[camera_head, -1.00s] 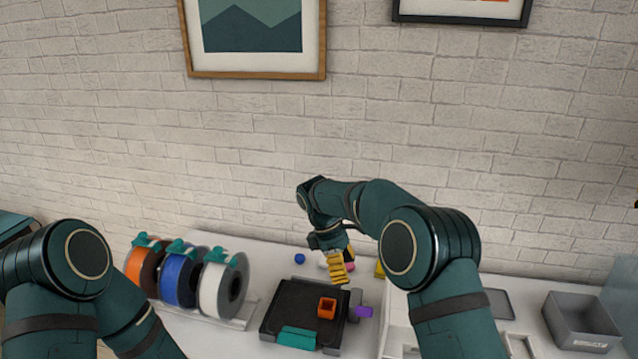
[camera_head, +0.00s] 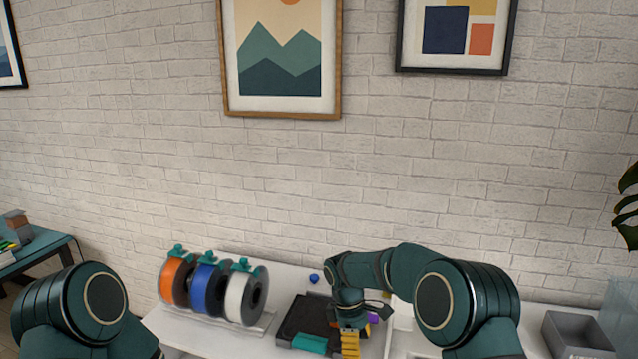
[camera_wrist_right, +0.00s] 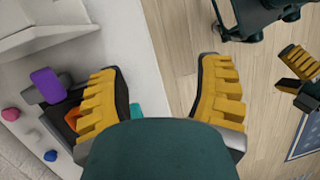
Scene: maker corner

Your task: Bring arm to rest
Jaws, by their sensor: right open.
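My right arm reaches in from the right in the head view, with its gripper (camera_head: 350,343) pointing down at the front right of a dark tray-like plate (camera_head: 298,318). In the right wrist view my right gripper (camera_wrist_right: 160,95) has its yellow fingers wide apart with nothing between them. My left arm (camera_head: 85,305) shows at the lower left of the head view, its gripper out of that picture. Yellow fingers of my left gripper (camera_wrist_right: 298,76) show at the right edge of the right wrist view; their opening is unclear.
Orange, blue and white spools (camera_head: 240,298) stand left of the plate on the white table (camera_head: 190,333). A purple piece (camera_wrist_right: 47,84), an orange piece (camera_wrist_right: 73,118) and small balls lie near my right fingers. A grey bin (camera_head: 575,338) is at the right. Wooden floor lies beyond the table edge.

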